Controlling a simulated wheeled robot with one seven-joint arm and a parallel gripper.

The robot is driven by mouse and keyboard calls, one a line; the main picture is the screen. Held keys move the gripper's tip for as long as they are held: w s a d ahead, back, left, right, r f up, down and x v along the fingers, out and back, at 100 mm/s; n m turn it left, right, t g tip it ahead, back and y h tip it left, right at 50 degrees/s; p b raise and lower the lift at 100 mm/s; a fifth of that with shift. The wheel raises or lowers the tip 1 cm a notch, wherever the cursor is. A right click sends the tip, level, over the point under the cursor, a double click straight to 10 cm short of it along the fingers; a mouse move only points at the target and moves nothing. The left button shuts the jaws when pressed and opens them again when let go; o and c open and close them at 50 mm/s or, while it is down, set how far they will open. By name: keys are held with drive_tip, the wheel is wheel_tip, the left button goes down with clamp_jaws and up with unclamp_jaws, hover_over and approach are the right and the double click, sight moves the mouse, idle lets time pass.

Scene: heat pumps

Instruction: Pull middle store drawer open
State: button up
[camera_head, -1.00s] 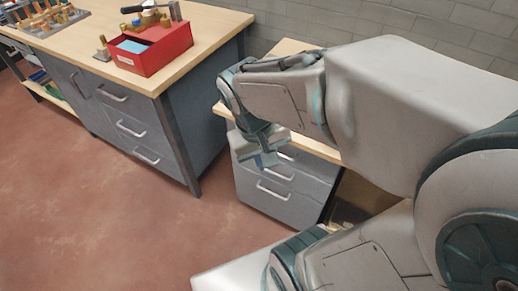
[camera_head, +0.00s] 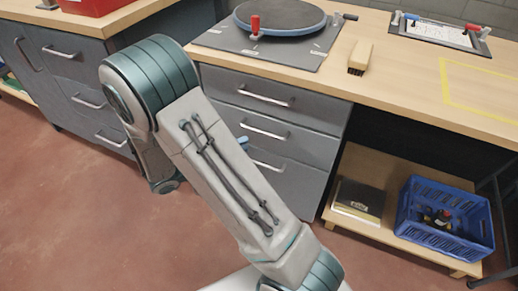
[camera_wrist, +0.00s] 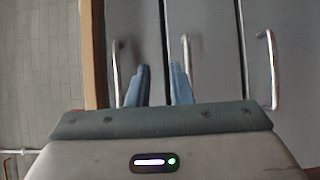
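A grey unit under the wooden bench has three stacked drawers with bar handles, all looking shut. Its middle drawer (camera_head: 290,137) has a silver handle (camera_head: 264,130). In the wrist view the unit appears turned sideways, with the top handle (camera_wrist: 116,72), middle handle (camera_wrist: 187,65) and bottom handle (camera_wrist: 268,68) from left to right. My gripper (camera_wrist: 159,74) is open and empty, its blue fingers pointing at the drawer fronts. The right finger overlaps the edge of the middle handle in view; the handle is not between the fingers. Contact cannot be told. In the head view my arm hides most of the gripper.
The bench top (camera_head: 415,75) holds a dark round plate (camera_head: 281,15), a brush (camera_head: 360,58) and a clipboard (camera_head: 440,33). A low shelf right of the drawers carries a blue crate (camera_head: 443,218) and a dark box (camera_head: 358,201). Another drawer cabinet (camera_head: 75,85) stands left; red floor is open in front.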

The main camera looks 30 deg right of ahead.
sight(259, 131)
drive_tip(key=w+a+f+n+t+h+b, duration=0.1)
drive_tip(key=w+a+f+t+h+b, duration=0.15)
drive_tip(key=f+t+b, duration=0.4)
drive_tip(key=shift+n+g+y, duration=0.3)
drive_tip(key=shift+g+y, duration=0.15)
drive_tip(key=shift+g, duration=0.5)
drive_tip(key=x, duration=0.8)
drive_tip(key=w+f+x, duration=0.1)
drive_tip(key=x, duration=0.4)
drive_tip(key=shift+w, duration=0.1)
drive_tip(key=shift+c, duration=0.3)
clamp_jaws()
